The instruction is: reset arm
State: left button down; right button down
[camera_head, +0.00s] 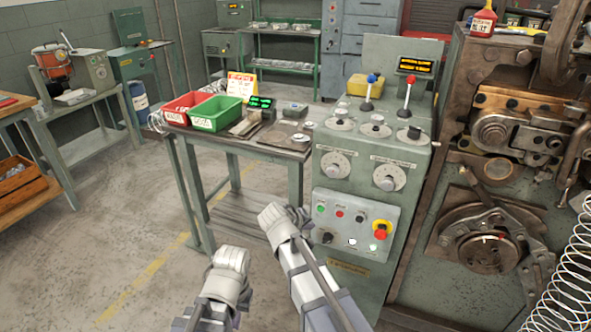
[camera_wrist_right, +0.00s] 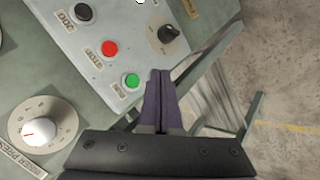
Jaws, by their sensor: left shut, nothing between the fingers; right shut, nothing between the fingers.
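My left gripper (camera_head: 234,254) is in the lower middle of the head view, over the floor in front of the bench and apart from things. My right gripper (camera_head: 268,212) is just left of the control panel (camera_head: 348,262) on the green console (camera_head: 343,131). Both are shut and empty. In the right wrist view the closed dark fingers (camera_wrist_right: 159,82) appear beside the green button (camera_wrist_right: 131,81). Whether they touch the panel cannot be told. A red button (camera_wrist_right: 109,48) and a black selector knob (camera_wrist_right: 168,33) also show there.
A bench (camera_head: 228,148) with a red bin (camera_head: 187,106) and a green bin (camera_head: 215,113) stands left of the console. The spring coiler (camera_head: 495,200) fills the right side, with a coiled spring (camera_head: 568,270) at its front.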

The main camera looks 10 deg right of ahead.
jog(key=s+a+r+g+y+p, duration=0.1)
jog(key=s+a+r+g+p, duration=0.1)
jog(key=s+a+r+p, duration=0.2)
jog(key=s+a+r+g+y+p, duration=0.2)
jog(key=s+a+r+p, duration=0.1)
jog(key=s+p, duration=0.5)
jog(key=s+a+r+g+y+p, duration=0.2)
jog(key=s+a+r+p, duration=0.2)
jog(key=s, duration=0.6)
jog(key=r+p, duration=0.1)
jog(key=p, duration=0.1)
jog(key=shift+s+a+r+n+p, duration=0.25)
jog(key=shift+s+a+n+p, duration=0.05)
jog(key=shift+s+a+p, duration=0.1)
